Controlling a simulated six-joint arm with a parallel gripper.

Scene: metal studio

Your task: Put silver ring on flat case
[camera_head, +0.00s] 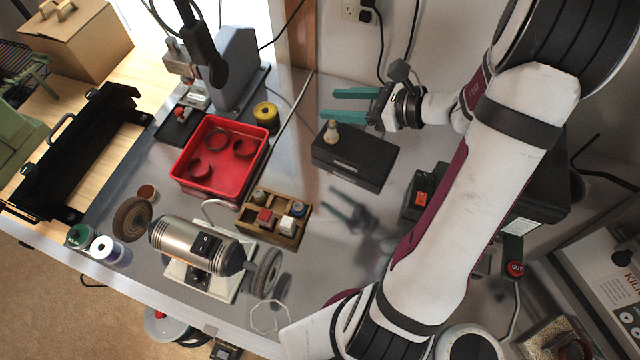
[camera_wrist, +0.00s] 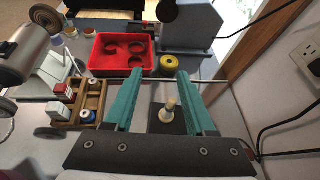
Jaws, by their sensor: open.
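My gripper (camera_head: 327,104) has two teal fingers, spread apart and with nothing between the tips; they also show in the wrist view (camera_wrist: 160,78). In the head view it appears just behind the black flat case (camera_head: 349,172), above the metal table. The case also shows between the fingers in the wrist view (camera_wrist: 160,122). A small cream peg (camera_head: 331,132) with a rounded top stands upright on the case. I cannot make out a silver ring for certain. A thin pale angular ring (camera_head: 252,318) lies near the table's front edge; I cannot tell whether it is the one.
A red tray (camera_head: 186,189) holds three reddish-brown rings. A wooden compartment box (camera_head: 262,231) with small blocks and spools stands in front of the case. A bench grinder (camera_head: 190,245) is at front left. A yellow spool (camera_head: 266,113) and a grey machine (camera_head: 236,70) are behind.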

